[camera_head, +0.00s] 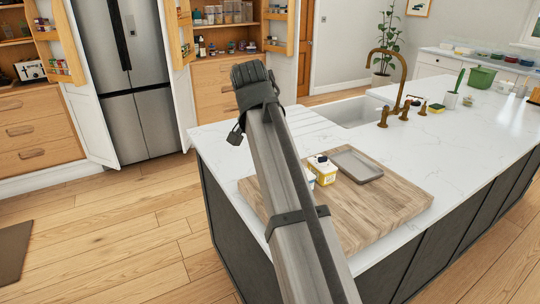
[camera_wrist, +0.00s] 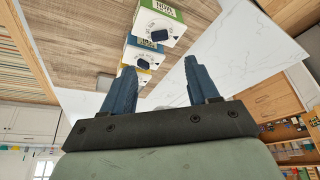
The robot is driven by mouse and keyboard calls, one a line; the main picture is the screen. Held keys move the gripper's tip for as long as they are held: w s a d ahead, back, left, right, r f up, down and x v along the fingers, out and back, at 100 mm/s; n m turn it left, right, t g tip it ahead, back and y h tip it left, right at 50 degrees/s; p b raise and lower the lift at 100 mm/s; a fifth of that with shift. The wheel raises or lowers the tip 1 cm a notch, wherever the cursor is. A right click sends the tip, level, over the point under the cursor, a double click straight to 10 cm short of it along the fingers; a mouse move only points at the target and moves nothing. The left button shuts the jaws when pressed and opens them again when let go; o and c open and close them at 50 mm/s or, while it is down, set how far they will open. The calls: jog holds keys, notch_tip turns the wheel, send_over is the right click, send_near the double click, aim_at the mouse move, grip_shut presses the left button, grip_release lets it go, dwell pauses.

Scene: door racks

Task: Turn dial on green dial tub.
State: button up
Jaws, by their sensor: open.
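In the wrist view, a white tub with a green band (camera_wrist: 160,14) and a dark blue oval part on its face stands on the wooden board. It appears to be the green dial tub. The tubs appear beyond the fingertips; I see no clear contact. In the head view, my arm covers part of this area, and the green-banded tub cannot be made out.
In the head view, a yellow-and-white tub (camera_head: 323,169) and a grey tray (camera_head: 356,165) are on the wooden board (camera_head: 385,205), which lies on the white island counter (camera_head: 300,127). A sink (camera_head: 352,112) with a brass tap (camera_head: 401,75) is behind. A green container (camera_head: 481,78) stands farther right.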

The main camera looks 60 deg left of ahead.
jog(key=shift+v, duration=0.9)
jog(key=shift+a, duration=0.1)
jog(key=shift+c, duration=1.3)
jog(key=shift+w+a+n, duration=0.15)
jog(key=shift+w+n, duration=0.05)
jog(key=shift+n, duration=0.3)
jog(key=shift+c, duration=0.5)
jog(key=w+a+n+g+h, duration=0.3)
jog(key=w+n+g, duration=0.15)
jog(key=n, duration=1.25)
jog(key=shift+t, duration=0.45)
notch_tip(320, 180, down, 13)
jog(key=shift+r, duration=0.1)
jog(key=shift+c, duration=0.4)
grip_shut()
